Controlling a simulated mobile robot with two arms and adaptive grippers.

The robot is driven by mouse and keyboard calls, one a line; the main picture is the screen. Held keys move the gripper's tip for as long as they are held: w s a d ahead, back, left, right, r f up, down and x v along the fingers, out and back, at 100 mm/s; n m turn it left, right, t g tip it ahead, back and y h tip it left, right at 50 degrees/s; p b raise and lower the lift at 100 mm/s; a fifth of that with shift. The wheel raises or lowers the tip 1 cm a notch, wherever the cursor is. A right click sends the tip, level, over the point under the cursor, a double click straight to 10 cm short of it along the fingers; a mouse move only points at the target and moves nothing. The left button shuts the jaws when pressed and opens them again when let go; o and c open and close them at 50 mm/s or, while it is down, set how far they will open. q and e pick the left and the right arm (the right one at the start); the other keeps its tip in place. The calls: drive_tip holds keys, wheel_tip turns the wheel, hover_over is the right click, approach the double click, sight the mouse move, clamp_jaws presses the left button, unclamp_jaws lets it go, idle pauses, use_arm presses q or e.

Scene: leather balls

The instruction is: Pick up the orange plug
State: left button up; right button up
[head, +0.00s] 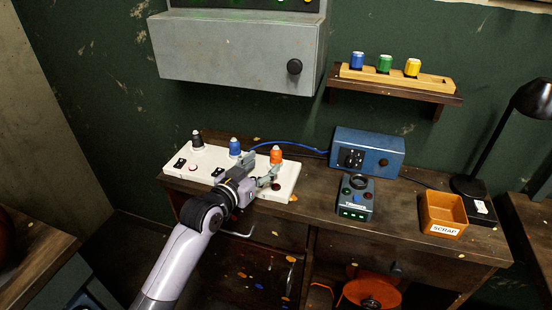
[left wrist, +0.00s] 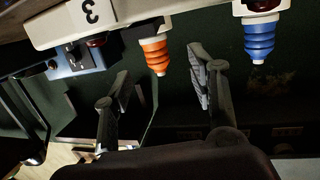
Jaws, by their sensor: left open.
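The orange plug (head: 276,154) stands upright at the right end of a white panel (head: 207,162) on the workbench. My left gripper (head: 262,169) is open and empty, just in front of and left of the plug in the head view. In the left wrist view, the orange plug (left wrist: 156,55) shows beyond the two spread fingers, in the gap between them; I cannot tell whether either finger touches it. A blue plug (head: 235,147) and a black plug (head: 197,139) stand farther left on the panel. My right gripper is in neither view.
A blue box (head: 367,152) with a cable, a dark button device (head: 355,197), an orange scrap bin (head: 443,214) and a black lamp (head: 530,100) stand to the right.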

sight(273, 156)
use_arm(q)
drive_tip(key=shift+d+r+p+x, duration=0.1)
drive_tip(key=shift+p+x, duration=0.05)
drive_tip(key=shift+x, duration=1.35)
drive_tip(key=shift+d+r+p+x, duration=0.1)
drive_tip(key=shift+d+p+x, duration=0.05)
drive_tip(key=shift+x, duration=1.35)
drive_tip(key=shift+s, duration=0.15)
drive_tip(key=shift+a, duration=0.1)
drive_tip(key=shift+c, duration=0.6)
drive_tip(key=c, duration=1.1)
